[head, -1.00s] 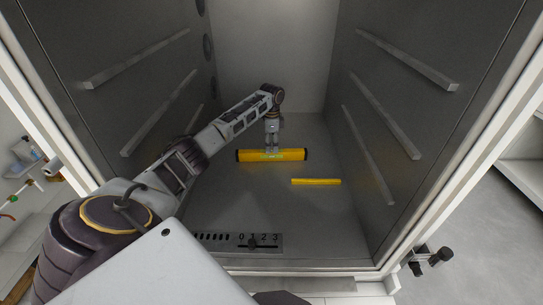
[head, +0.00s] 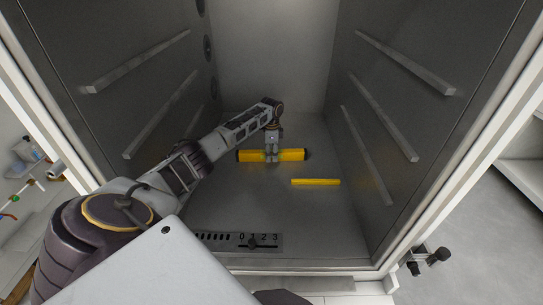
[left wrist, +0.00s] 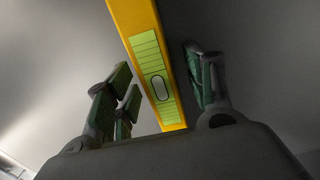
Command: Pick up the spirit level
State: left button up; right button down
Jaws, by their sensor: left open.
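The spirit level (head: 291,155) is a yellow bar with black ends. It lies crosswise on the chamber floor toward the back. The fingers are open, one side on each flank, with gaps visible. Whether the tips reach the floor cannot be told. My right gripper is not in view.
A thin yellow bar (head: 316,182) lies in front of the level, to the right. Rails line both chamber walls (head: 388,145). A marked scale plate (head: 240,241) sits at the front left of the floor. The floor between plate and level is clear.

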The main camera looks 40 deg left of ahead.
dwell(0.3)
pick_arm(q)
grip_shut()
jog(key=shift+r, duration=0.1)
dwell(0.4)
jog(key=shift+r+b, duration=0.65)
jog(key=shift+r, duration=4.3)
